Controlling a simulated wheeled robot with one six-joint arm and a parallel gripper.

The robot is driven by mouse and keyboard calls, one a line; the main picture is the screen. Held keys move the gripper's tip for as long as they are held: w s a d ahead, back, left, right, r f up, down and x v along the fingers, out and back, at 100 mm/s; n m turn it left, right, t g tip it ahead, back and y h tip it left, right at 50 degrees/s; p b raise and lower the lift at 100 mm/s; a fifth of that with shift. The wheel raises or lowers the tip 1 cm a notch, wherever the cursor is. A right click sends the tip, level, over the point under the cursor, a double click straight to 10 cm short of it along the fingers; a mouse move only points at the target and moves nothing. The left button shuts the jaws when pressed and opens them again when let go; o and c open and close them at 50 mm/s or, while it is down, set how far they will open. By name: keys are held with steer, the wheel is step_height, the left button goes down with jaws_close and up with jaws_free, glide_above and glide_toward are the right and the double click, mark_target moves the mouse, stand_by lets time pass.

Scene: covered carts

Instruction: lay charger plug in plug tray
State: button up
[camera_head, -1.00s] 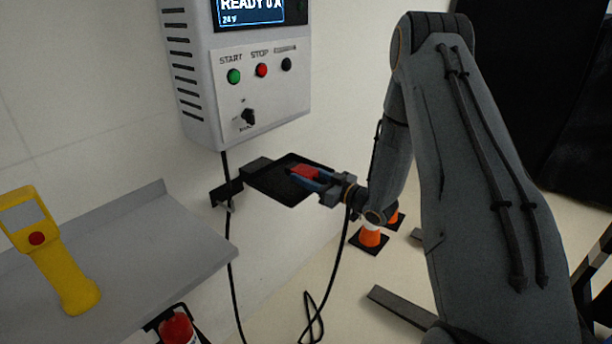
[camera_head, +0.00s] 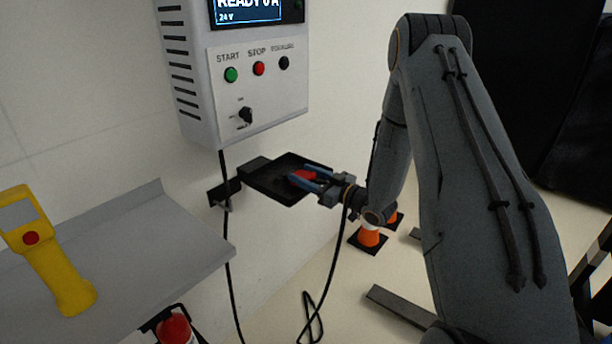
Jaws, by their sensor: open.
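The black plug tray (camera_head: 264,181) is fixed to the wall on a bracket, below the control box. The red charger plug (camera_head: 303,177) lies at the right part of the tray, low between my gripper's fingers. It seems to rest on the tray floor, though the fingers hide part of it. My gripper (camera_head: 306,180) reaches in from the right with its blue fingers open around the plug. A black cable hangs down from near the gripper.
The grey charger box (camera_head: 245,80) with screen and buttons hangs above the tray. A grey shelf (camera_head: 150,235) with a yellow handheld device (camera_head: 58,262) is at left. A red extinguisher (camera_head: 175,329) stands below it. Orange cones (camera_head: 369,236) stand on the floor behind my arm.

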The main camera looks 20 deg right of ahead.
steer(key=shift+s+a+f+g, duration=0.3)
steer(key=shift+s+a+f, duration=0.1)
steer(key=shift+f, duration=0.2)
steer(key=shift+r, duration=0.25)
steer(key=r+b+v, duration=0.1)
steer(key=b+v, duration=0.1)
steer(key=v, duration=1)
steer(key=s+a+m+g+h, duration=0.2)
steer(key=s+g+h, duration=0.1)
steer(key=s, duration=0.5)
steer(key=s+a+r+m+g+h, duration=0.1)
steer(key=s+a+m+g+h, duration=0.1)
steer(key=s+g, duration=0.4)
steer(key=s+a+m+g+h, duration=0.3)
steer(key=s+g+h, duration=0.1)
steer(key=s, duration=0.7)
steer(key=shift+a+r+g+h, duration=0.2)
steer(key=shift+a+g+h, duration=0.15)
steer(key=shift+h, duration=0.45)
